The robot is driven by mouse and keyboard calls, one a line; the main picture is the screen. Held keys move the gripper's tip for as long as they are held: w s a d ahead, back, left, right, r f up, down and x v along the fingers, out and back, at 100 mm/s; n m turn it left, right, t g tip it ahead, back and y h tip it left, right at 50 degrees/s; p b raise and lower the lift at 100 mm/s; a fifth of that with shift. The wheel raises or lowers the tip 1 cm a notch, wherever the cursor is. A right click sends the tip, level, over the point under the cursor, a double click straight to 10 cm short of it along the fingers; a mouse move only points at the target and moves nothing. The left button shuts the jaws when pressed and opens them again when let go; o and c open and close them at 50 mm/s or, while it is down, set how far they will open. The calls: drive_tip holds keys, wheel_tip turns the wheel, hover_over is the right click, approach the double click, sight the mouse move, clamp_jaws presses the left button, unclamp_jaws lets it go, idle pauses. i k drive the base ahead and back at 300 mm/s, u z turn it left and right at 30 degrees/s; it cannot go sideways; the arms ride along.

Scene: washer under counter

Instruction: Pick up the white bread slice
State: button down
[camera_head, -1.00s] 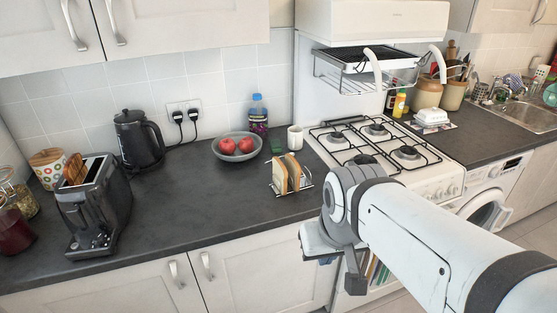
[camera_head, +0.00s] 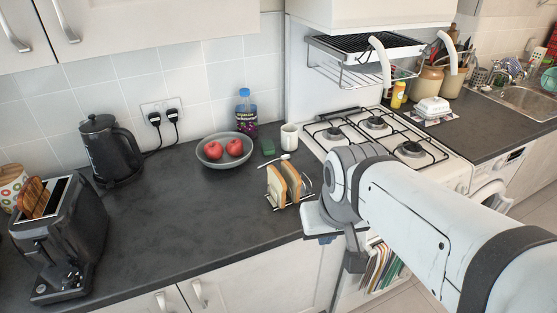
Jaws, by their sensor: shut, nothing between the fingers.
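Slices of bread with pale faces and brown crusts (camera_head: 284,184) stand upright in a small wire rack on the dark counter, left of my arm. I cannot tell for certain which one is the white slice. A browner slice (camera_head: 37,197) sits in the toaster (camera_head: 62,236) at the far left. My gripper (camera_head: 325,232) is at the counter's front edge, just right of and below the rack, apart from the bread. It is shut and empty; its fingertips are mostly hidden by the wrist.
A grey bowl (camera_head: 212,162) with red apples, a white mug (camera_head: 289,137) and a green sponge (camera_head: 267,147) stand behind the rack. The gas hob (camera_head: 400,145) lies to the right, behind my arm. The counter between toaster and rack is clear.

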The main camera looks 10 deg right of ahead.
sight(28, 200)
drive_tip(key=u, duration=2.3)
drive_tip(key=k, duration=1.1)
drive_tip(key=u, duration=0.85)
drive_tip(key=i, duration=1.6)
drive_tip(key=z, duration=1.3)
drive_tip(key=i, duration=1.05)
drive_tip(key=z, duration=0.8)
